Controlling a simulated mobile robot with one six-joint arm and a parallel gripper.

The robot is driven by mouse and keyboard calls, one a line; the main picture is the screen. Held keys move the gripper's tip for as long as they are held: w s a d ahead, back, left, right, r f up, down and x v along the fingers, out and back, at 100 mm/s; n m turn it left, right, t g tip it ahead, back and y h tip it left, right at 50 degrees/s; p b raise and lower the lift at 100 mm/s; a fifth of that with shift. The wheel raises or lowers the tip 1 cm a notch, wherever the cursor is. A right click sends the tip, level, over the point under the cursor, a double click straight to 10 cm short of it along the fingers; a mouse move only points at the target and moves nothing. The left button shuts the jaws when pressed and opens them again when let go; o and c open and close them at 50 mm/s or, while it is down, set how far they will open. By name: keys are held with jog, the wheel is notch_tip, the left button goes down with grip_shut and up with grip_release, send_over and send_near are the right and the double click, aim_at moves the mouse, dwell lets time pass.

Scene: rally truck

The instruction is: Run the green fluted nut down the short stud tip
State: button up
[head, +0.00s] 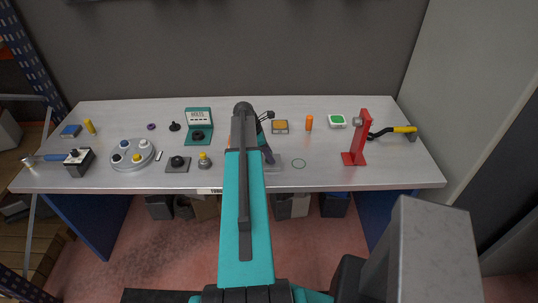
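I cannot pick out the green fluted nut for sure. A thin green ring (298,163) lies flat on the bench, right of my arm. A grey, partly see-through block (273,166) sits just left of the ring, partly behind my arm. I cannot make out the short stud tip. My teal and black arm reaches over the bench middle and hides what lies beneath it. Dark parts near my wrist show at the arm's right side, close above the block. My gripper's fingertips and anything between them cannot be made out.
On the grey bench (335,178), a red stand (357,140) and a yellow-handled tool (403,130) are at right. An orange cylinder (309,122) and a box with an orange top (280,127) stand behind the ring. A round tray (132,166) and a teal box (198,116) are left.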

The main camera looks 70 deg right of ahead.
jog(key=shift+n, duration=0.7)
jog(key=c, duration=0.6)
jog(key=shift+m, duration=0.8)
jog(key=shift+m+y, duration=0.4)
jog(key=shift+m, duration=0.5)
